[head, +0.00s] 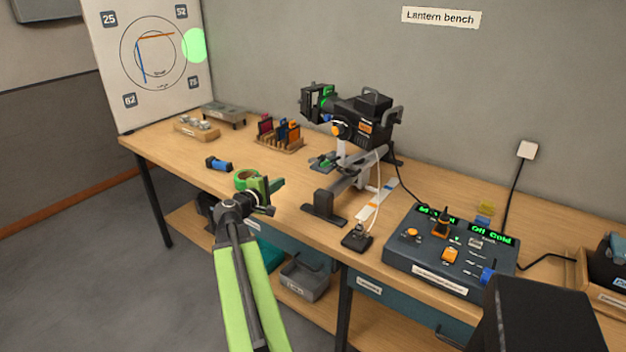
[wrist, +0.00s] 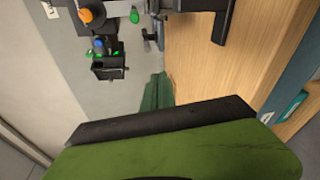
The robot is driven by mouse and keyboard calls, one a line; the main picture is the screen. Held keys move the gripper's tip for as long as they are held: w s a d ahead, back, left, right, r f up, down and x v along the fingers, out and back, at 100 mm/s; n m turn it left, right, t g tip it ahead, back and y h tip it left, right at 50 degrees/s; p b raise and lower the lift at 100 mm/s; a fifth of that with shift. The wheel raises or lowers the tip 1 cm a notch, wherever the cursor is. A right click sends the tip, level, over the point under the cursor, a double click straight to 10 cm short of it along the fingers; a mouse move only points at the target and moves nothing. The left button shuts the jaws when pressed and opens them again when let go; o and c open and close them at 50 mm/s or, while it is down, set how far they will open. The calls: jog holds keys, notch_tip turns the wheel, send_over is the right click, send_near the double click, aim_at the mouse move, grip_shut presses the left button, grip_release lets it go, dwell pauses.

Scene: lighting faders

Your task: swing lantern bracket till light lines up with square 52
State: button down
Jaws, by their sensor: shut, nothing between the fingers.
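The lantern (head: 365,118) is a black lamp with an orange knob, on a stand on the bench. Its bracket (head: 350,160) is the grey support beneath it. A green light spot (head: 196,46) lies at the right edge of the white target board (head: 112,60), partly over the wall. Square 52 (head: 181,11) is at the board's top right, above and left of the spot's centre. My gripper (head: 274,192) is shut and empty, over the bench left of the stand, apart from the lantern. In the wrist view the lantern (wrist: 110,66) shows at the top left, beyond my gripper (wrist: 157,90).
A rack of coloured pieces (head: 279,138) stands behind. The control desk (head: 450,250) is at the right, with a small black box (head: 357,237) on its left. Cables hang by the lantern.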

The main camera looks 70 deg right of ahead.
jog(key=shift+n+h, duration=0.4)
jog(key=shift+h, duration=0.1)
jog(key=s+d, duration=0.1)
jog(key=d, duration=0.3)
jog(key=s+d, duration=0.2)
jog(key=d, duration=0.2)
jog(key=s+d+b, duration=0.1)
jog(key=d, duration=0.4)
jog(key=shift+s+r, duration=0.15)
jog(key=shift+r, duration=0.1)
jog(key=s+a, duration=0.1)
jog(key=s+a+r+p, duration=0.1)
jog(key=s, duration=0.1)
jog(key=shift+s+a, duration=0.15)
jog(key=shift+s, duration=0.05)
jog(key=shift+s+a+r, duration=0.15)
jog(key=shift+s+a, duration=0.25)
jog(key=shift+s, duration=0.4)
jog(key=shift+w, duration=0.1)
